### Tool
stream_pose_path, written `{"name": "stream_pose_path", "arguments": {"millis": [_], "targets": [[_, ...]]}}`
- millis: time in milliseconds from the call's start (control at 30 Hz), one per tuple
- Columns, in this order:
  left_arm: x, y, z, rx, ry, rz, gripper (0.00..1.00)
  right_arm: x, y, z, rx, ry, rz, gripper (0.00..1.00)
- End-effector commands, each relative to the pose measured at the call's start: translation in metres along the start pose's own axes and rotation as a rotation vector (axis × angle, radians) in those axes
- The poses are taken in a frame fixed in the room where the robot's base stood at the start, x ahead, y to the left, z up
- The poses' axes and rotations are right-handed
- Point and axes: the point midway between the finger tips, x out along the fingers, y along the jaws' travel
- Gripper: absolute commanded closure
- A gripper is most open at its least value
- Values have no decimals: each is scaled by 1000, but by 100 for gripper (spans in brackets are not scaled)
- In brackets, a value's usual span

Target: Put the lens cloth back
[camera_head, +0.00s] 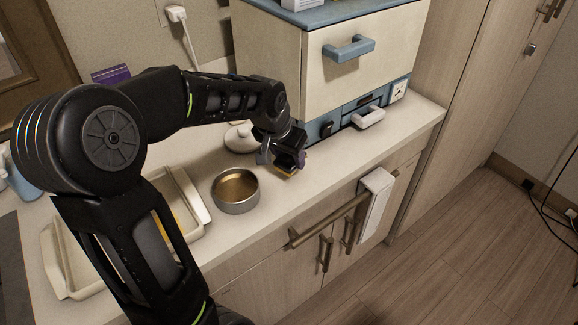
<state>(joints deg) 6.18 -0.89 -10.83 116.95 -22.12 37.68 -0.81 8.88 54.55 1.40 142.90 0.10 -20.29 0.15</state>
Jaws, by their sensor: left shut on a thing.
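My left gripper (284,160) is over the counter, just in front of the cream and blue cabinet unit. It is shut on a small dark purple thing (292,157) with a yellow-orange edge, which may be the lens cloth. The thing is small and partly covered by the fingers, so I cannot tell for sure, nor whether it touches the counter. A white cloth (375,205) hangs over the counter-front handle, apart from the gripper. My right gripper is not in view.
A cream tray (62,262) lies partly behind my arm. The cream and blue unit (358,65) blocks the back. The counter's right front is clear.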

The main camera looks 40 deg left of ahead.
Motion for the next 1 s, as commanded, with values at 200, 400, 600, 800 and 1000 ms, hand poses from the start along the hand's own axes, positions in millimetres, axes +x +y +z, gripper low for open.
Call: {"name": "stream_pose_path", "arguments": {"millis": [200, 400, 600, 800, 1000], "targets": [[5, 0, 2, 0, -3, 0, 100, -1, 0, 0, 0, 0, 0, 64], [29, 0, 13, 0, -4, 0, 100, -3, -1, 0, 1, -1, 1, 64], [34, 0, 14, 0, 0, 0, 100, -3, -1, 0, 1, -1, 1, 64], [37, 0, 15, 0, 0, 0, 100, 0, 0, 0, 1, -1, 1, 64], [37, 0, 15, 0, 0, 0, 43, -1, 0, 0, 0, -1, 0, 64]]}}
